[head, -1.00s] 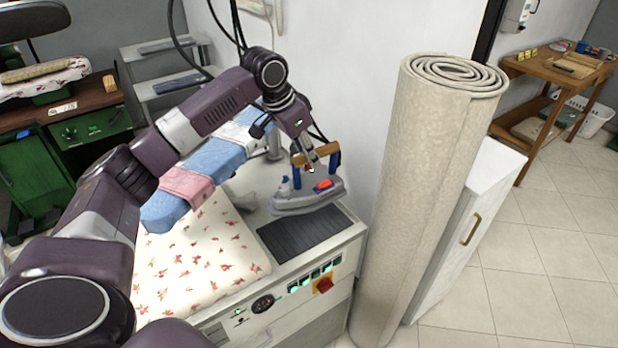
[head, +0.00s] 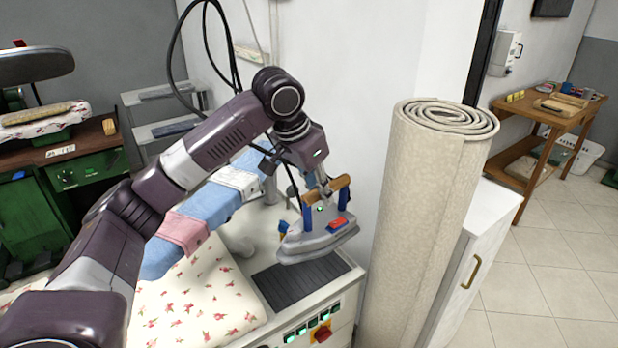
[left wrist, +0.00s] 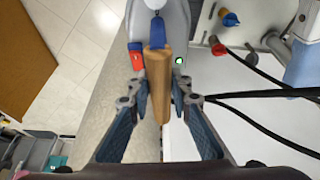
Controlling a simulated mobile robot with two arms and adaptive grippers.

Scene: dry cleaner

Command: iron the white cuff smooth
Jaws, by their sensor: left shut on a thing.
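My left gripper (head: 324,188) is shut on the wooden handle of the iron (head: 318,240). The iron has a grey body, blue handle posts and a red part, and hangs above the dark ribbed rest (head: 300,280). In the left wrist view, my gripper's fingers (left wrist: 156,90) lie on both sides of the iron's handle (left wrist: 157,70). The white cuff (head: 236,181) lies around the blue sleeve on the narrow board, left of the iron and partly behind my arm. Whether it is creased is too small to tell. My right gripper is not in view.
A pink band (head: 183,232) wraps the same blue sleeve (head: 208,206). A flowered padded board (head: 205,300) lies in front. A tall rolled carpet (head: 425,220) stands close on the right. Black cables (head: 215,30) hang behind my arm. A white wall is behind the iron.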

